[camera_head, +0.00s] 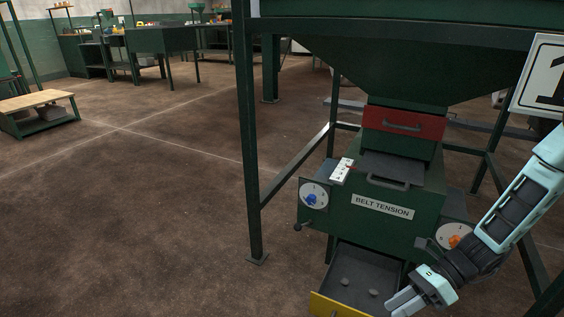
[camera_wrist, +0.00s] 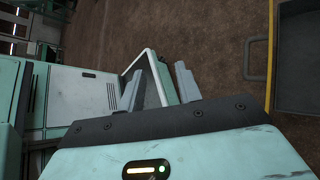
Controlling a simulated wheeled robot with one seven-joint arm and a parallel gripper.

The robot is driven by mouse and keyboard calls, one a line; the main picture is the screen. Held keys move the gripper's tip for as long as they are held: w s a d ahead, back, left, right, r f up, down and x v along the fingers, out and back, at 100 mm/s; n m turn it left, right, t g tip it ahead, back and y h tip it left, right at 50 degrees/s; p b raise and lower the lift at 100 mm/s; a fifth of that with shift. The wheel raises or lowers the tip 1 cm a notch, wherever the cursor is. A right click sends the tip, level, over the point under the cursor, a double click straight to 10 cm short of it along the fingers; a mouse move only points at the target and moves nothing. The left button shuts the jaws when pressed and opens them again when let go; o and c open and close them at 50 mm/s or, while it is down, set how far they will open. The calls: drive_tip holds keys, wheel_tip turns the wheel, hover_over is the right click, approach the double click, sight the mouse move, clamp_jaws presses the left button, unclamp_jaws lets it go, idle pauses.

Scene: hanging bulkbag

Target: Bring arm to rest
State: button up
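My arm reaches in from the right side of the head view, bent downward. My gripper (camera_head: 399,302) is at the bottom, beside the right side of the open drawer (camera_head: 375,264) under the green machine. In the wrist view, the two fingers of my gripper (camera_wrist: 158,84) stand apart with nothing between them. The drawer also shows in the wrist view at the upper right, with its yellow front (camera_wrist: 271,60) and a handle. Whether the gripper touches the drawer is not clear.
The green machine (camera_head: 340,226) has a belt tension label, a blue knob (camera_head: 312,200), an orange knob (camera_head: 454,241) and a red panel (camera_head: 403,123). A green frame post (camera_head: 249,150) stands left. Small lumps lie in the drawer.

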drive_tip(key=s+a+r+n+t+h, duration=0.1)
drive_tip(key=s+a+r+n+h, duration=0.35)
drive_tip(key=r+n, duration=0.5)
drive_tip(key=s+a+r+n+t+h, duration=0.1)
drive_tip(key=s+a+r+n+h, duration=0.35)
drive_tip(key=n, duration=0.75)
drive_tip(key=s+a+r+n+t+h, duration=0.15)
drive_tip(key=s+a+r+n, duration=0.3)
drive_tip(key=r+n, duration=0.55)
wheel_tip(320, 180, up, 37)
drive_tip(key=p, duration=3.8)
drive_tip(key=shift+d+g+p, duration=0.35)
drive_tip(key=shift+g, duration=0.1)
